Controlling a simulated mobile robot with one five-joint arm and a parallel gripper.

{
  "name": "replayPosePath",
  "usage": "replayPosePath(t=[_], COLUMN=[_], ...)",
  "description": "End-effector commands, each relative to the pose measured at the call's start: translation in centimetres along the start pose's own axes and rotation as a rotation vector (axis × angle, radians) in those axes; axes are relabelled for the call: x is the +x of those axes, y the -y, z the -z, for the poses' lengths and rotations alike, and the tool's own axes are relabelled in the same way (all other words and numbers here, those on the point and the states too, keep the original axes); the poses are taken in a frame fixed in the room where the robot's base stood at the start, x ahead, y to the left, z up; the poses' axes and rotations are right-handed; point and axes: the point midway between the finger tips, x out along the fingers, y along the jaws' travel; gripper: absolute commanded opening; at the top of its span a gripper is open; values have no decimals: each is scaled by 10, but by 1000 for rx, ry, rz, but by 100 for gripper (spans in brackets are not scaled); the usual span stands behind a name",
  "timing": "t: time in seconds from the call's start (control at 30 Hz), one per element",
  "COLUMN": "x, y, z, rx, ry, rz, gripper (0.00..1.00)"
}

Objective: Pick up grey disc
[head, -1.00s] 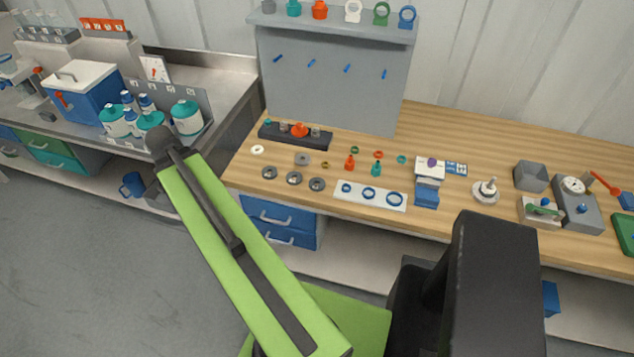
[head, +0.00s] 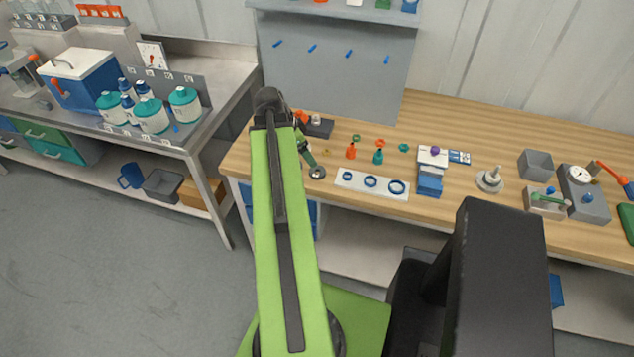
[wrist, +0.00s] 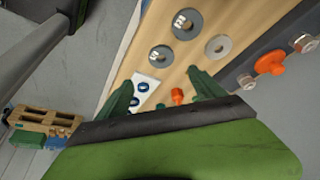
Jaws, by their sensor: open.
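A plain light grey disc with a centre hole (wrist: 218,47) lies on the wooden bench in the wrist view. Two darker grey discs with pale marks lie beside it, one at the top (wrist: 187,24) and one nearer the jaws (wrist: 161,58). In the head view, only one dark disc (head: 317,172) shows clearly, beside my gripper; my arm hides the others. My gripper (wrist: 165,88) is open, its green fingers apart over the bench with nothing held between them. In the head view its fingers (head: 306,150) show just past the arm's end.
A white plate with blue rings (head: 345,182) lies right of the discs, near the bench's front edge. A dark rack (wrist: 242,82) holds an orange part. A grey pegboard (head: 340,70) rises behind.

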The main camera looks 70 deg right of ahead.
Motion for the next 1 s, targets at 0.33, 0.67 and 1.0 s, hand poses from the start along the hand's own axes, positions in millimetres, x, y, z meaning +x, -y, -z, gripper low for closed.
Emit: replayPosePath(t=[0.33,0.67,1.0], x=[63,91,112], y=[0,3,4], z=[-1,-6,-4], rx=[0,1,0], ry=[0,0,0], rz=[1,0,1], gripper=[78,78,78])
